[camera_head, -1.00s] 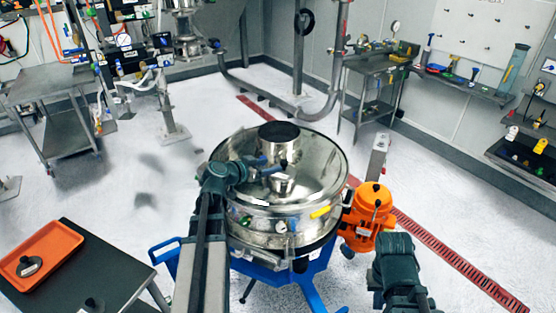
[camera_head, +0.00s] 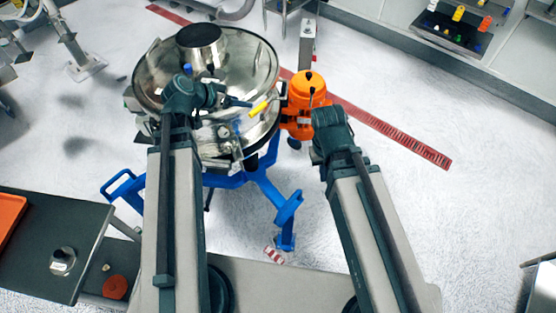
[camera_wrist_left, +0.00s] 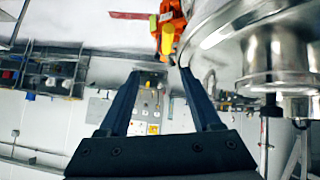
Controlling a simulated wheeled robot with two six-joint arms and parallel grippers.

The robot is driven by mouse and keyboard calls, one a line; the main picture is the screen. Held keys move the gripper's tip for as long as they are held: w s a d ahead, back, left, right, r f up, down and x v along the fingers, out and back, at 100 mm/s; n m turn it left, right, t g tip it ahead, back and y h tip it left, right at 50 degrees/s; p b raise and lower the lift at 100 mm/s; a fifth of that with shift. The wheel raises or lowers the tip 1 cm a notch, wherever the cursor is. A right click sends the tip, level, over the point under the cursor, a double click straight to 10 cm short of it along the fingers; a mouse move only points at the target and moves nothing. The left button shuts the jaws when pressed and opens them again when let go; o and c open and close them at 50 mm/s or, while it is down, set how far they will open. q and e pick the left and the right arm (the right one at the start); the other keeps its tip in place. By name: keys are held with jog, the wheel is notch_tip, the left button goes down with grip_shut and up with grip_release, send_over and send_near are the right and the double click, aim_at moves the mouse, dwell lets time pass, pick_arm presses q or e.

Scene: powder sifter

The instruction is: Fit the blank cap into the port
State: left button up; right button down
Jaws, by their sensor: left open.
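A round metal cap with a black knob (camera_head: 63,258), possibly the blank cap, stands on a dark side table at lower left. The steel sifter (camera_head: 262,72) has a wide raised collar (camera_head: 203,40) at the back of its lid. My left gripper (camera_head: 226,90) is over the lid, open and empty, its fingers pointing right. Its arm hides part of the lid, and I cannot make out the port. In the left wrist view its fingers (camera_wrist_left: 161,88) are spread, with steel flanged fittings (camera_wrist_left: 278,60) at the right. My right gripper (camera_head: 328,118) is beside the orange motor; its jaws are not clear.
An orange motor (camera_head: 301,98) stands right of the sifter, with a yellow handle (camera_head: 259,108) between them. Blue legs (camera_head: 285,215) hold the sifter. An orange tray (camera_head: 8,215) shows at the left edge, and a red-brown disc (camera_head: 115,287) below the dark table.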

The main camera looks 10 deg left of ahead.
pick_arm(q)
jog(key=s+d+f+g+y, duration=0.3)
jog(key=s+d+g, duration=0.1)
jog(key=s+d, duration=0.4)
jog(key=s+d+f+n+g+y, duration=0.1)
jog(key=s+d+f+g+y, duration=0.3)
jog(key=s+d, duration=0.4)
jog(key=shift+s, duration=0.7)
jog(key=shift+d+f, duration=0.1)
jog(key=shift+f, duration=0.05)
notch_tip(320, 180, down, 8)
jog(key=b, duration=0.8)
jog(key=shift+f, duration=0.15)
